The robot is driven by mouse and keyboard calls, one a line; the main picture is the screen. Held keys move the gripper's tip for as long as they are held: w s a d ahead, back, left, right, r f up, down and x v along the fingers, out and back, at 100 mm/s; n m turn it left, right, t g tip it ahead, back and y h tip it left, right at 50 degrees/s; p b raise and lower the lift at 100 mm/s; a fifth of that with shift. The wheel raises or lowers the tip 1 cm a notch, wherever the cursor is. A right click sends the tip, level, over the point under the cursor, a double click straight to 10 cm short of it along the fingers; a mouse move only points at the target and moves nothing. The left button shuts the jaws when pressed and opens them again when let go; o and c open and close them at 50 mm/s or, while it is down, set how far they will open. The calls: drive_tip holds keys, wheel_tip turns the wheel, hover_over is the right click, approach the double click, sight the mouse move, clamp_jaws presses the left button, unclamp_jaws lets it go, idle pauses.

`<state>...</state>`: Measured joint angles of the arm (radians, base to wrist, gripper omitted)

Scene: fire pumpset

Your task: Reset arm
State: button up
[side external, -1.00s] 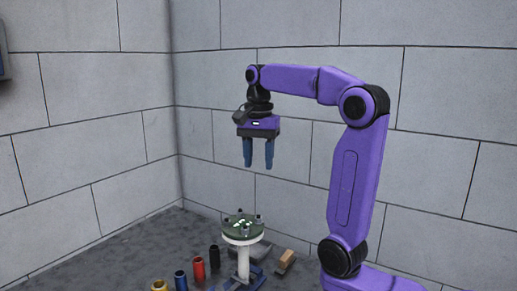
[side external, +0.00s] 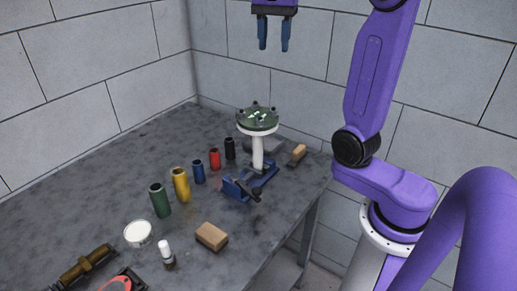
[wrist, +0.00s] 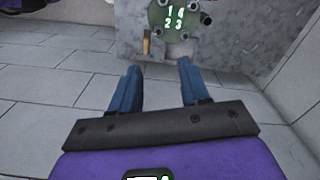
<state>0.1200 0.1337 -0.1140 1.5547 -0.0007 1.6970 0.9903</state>
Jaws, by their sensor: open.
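My gripper (side external: 273,36) is open, with its two blue fingers pointing down and apart, high above the back of the table. It holds nothing. In the wrist view the fingers (wrist: 157,92) are spread with bare floor and wall behind them. Below the gripper stands a round green-topped fixture (side external: 257,121) on a white post, with small knobs around its rim and glowing marks on top. In the wrist view its top (wrist: 174,18) shows the digits 1, 4, 2 and 3. The upper part of my arm is cut off in the side view.
The grey table (side external: 95,195) carries a row of coloured cylinders: green (side external: 160,200), yellow (side external: 181,185), blue (side external: 199,171), red (side external: 214,159) and black (side external: 230,148). A blue vise (side external: 240,188), wooden block (side external: 211,236), white-topped tin (side external: 138,233), small bottle (side external: 167,254) and brass nozzle (side external: 85,264) stand nearer. The air around my gripper is clear.

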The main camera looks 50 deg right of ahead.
drive_tip(key=s+a+f+n, duration=0.5)
drive_tip(key=a+f+n, duration=0.55)
drive_tip(key=n, duration=0.25)
drive_tip(key=s+a+f+n, duration=0.1)
drive_tip(key=s+f+n, duration=0.4)
drive_tip(key=s+n, duration=0.2)
drive_tip(key=s+a+f+n, duration=0.2)
drive_tip(key=s+f+n, duration=0.3)
drive_tip(key=s, duration=0.5)
drive_tip(key=shift+n, duration=0.9)
drive_tip(key=shift+w+r, duration=0.1)
